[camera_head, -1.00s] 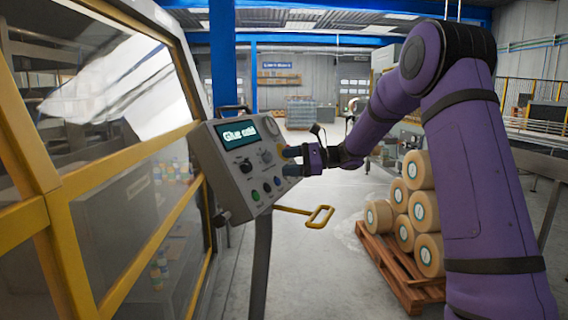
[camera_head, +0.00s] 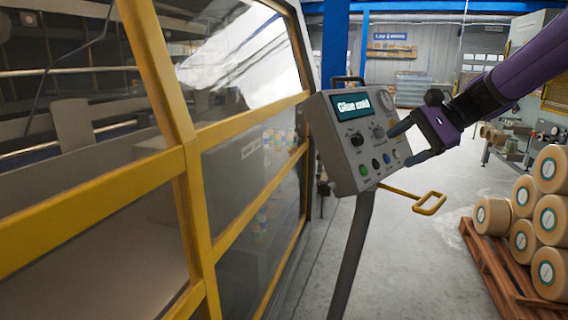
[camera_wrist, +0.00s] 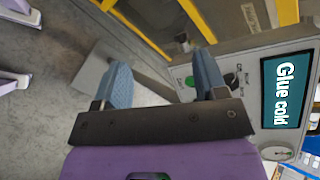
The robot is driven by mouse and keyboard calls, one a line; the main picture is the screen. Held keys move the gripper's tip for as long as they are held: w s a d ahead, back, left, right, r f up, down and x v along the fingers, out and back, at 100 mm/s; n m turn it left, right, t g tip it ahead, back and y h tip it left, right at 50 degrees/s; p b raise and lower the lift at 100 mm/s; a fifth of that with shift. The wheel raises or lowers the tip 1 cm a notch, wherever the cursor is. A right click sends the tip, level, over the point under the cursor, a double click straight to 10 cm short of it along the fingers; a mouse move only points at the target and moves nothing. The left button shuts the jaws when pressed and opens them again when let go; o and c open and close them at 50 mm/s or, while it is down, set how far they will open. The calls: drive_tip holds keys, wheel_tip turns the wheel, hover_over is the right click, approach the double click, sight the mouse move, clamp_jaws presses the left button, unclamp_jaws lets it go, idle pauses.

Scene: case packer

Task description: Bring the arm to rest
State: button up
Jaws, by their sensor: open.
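My gripper (camera_head: 408,143) is open and empty, with two blue fingers, at the end of my purple arm. In the head view it is just right of the grey control panel (camera_head: 338,152); whether a finger touches the panel I cannot tell. In the wrist view my gripper (camera_wrist: 158,85) shows its fingers spread, with nothing between them, and the panel (camera_wrist: 250,112) on the right. The panel's screen (camera_wrist: 287,90) reads "Glue cold". A knob and green, blue and dark buttons show below the screen in the head view.
The yellow-framed machine guard (camera_head: 190,150) fills the left. A yellow handle (camera_head: 430,203) sticks out below the panel. A wooden pallet (camera_head: 492,268) with several tan rolls (camera_head: 551,217) stands at right. The floor (camera_head: 400,270) between is clear.

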drive_tip(key=s+d+f+n+t+h, duration=0.1)
drive_tip(key=s+n+h, duration=0.4)
drive_tip(key=s, duration=0.8)
drive_tip(key=s+d+f+n+t+h, duration=0.1)
drive_tip(key=s+d+n+h, duration=0.3)
drive_tip(key=s, duration=1)
drive_tip(key=shift+f+n+h, duration=0.25)
drive_tip(key=shift+n+h, duration=0.25)
drive_tip(key=shift+n, duration=0.1)
